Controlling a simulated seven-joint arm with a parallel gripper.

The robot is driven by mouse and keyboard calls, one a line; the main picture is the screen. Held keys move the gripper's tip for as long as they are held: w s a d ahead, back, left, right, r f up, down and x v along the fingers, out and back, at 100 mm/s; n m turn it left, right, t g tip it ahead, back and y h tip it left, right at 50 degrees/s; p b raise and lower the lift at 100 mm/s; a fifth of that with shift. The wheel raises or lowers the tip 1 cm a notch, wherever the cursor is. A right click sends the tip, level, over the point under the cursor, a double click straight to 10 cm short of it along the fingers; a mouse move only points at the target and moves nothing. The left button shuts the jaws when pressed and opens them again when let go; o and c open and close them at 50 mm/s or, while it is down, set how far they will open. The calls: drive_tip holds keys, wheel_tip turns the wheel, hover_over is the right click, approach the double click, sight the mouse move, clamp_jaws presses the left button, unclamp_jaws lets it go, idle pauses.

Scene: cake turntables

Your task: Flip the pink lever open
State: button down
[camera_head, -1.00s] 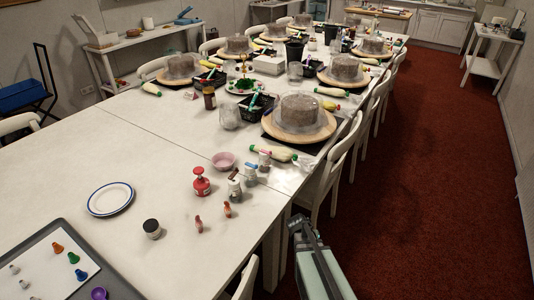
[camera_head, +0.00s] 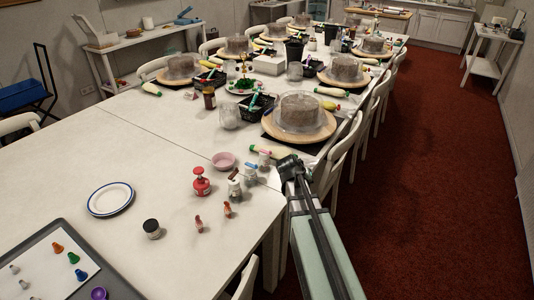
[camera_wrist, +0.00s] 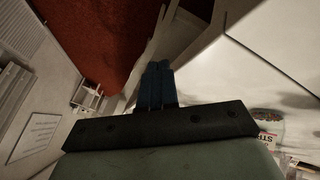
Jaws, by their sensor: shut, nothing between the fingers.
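A small white bottle with a pinkish top (camera_head: 264,157) stands on the near table's right side; this may carry the pink lever, but it is too small to tell whether that is open or closed. Beside it stand a bottle with a blue-grey top (camera_head: 250,174) and one with a dark red top (camera_head: 234,186). My gripper (camera_head: 284,167) is at the table's right edge, just right of these bottles and apart from them. In the wrist view its dark fingers (camera_wrist: 157,86) are together and empty. A labelled item (camera_wrist: 270,139) shows at lower right there.
A chair (camera_head: 345,155) is close to my arm's right.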

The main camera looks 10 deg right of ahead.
drive_tip(key=w+a+r+n+t+y, duration=0.2)
drive_tip(key=a+r+n, duration=0.6)
drive_tip(key=a+r, duration=0.8)
drive_tip(key=shift+w+a+r+t+y, duration=0.4)
drive_tip(key=shift+r+y, duration=0.15)
drive_tip(key=shift+y, duration=0.15)
drive_tip(key=shift+w+f, duration=0.1)
approach(267, 156)
wheel_tip(267, 156, down, 4)
drive_tip(key=w+a, duration=0.1)
drive_tip(key=a, duration=0.1)
drive_tip(key=shift+w+d, duration=0.65)
drive_tip(key=shift+d, duration=0.2)
drive_tip(key=shift+w+d, duration=0.45)
drive_tip(key=shift+d, duration=0.2)
